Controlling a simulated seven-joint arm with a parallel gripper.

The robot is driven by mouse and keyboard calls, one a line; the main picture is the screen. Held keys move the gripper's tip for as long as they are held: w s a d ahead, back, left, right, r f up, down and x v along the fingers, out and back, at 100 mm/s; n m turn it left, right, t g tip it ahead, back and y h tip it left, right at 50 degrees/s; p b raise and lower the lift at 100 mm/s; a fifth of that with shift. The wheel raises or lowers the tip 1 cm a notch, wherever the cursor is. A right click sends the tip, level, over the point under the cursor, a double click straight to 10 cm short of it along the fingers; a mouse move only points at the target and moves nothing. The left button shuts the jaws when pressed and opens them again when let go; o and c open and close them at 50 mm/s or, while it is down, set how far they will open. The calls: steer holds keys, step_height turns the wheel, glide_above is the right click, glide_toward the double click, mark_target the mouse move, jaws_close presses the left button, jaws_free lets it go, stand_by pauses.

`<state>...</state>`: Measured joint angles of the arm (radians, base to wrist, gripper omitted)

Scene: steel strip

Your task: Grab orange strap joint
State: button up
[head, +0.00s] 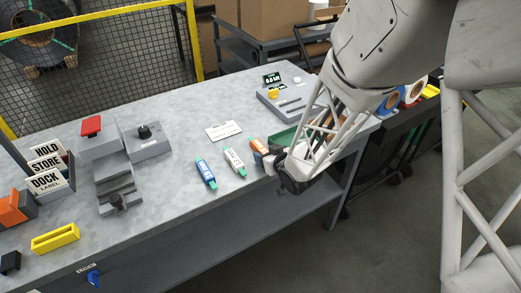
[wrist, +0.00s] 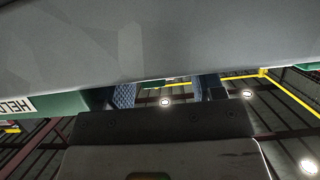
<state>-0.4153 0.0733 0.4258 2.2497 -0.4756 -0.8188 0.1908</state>
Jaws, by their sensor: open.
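The orange strap joint (head: 258,145) lies on the grey metal table at the right end of a row of three. Its near end is hidden by my gripper in the head view. My gripper (head: 269,162) is low over the table's front edge, right at that near end. In the wrist view my open gripper (wrist: 167,92) shows two blue-padded fingers spread apart. A small green sliver shows between them, and I cannot tell whether it is part of the joint. Whether the fingers touch the joint is not clear.
A white joint (head: 235,161) and a blue joint (head: 206,173) lie to the left. A green tray (head: 285,137) is just behind my gripper, partly hidden. A white card (head: 222,131) and a grey scale-like device (head: 290,100) stand farther back. The table's front-middle is clear.

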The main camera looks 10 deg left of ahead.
steer(key=shift+c, duration=0.3)
steer(key=c, duration=1)
steer(key=shift+o, duration=0.2)
steer(key=shift+r, duration=0.15)
steer(key=shift+r, duration=1.1)
steer(key=shift+s+d+r, duration=0.25)
steer(key=shift+s+r, duration=0.2)
steer(key=shift+r, duration=0.15)
steer(key=s+d+r, duration=0.1)
steer(key=s+d, duration=0.6)
steer(key=s, duration=0.6)
steer(key=shift+s+r, duration=0.15)
steer(key=shift+r, duration=0.05)
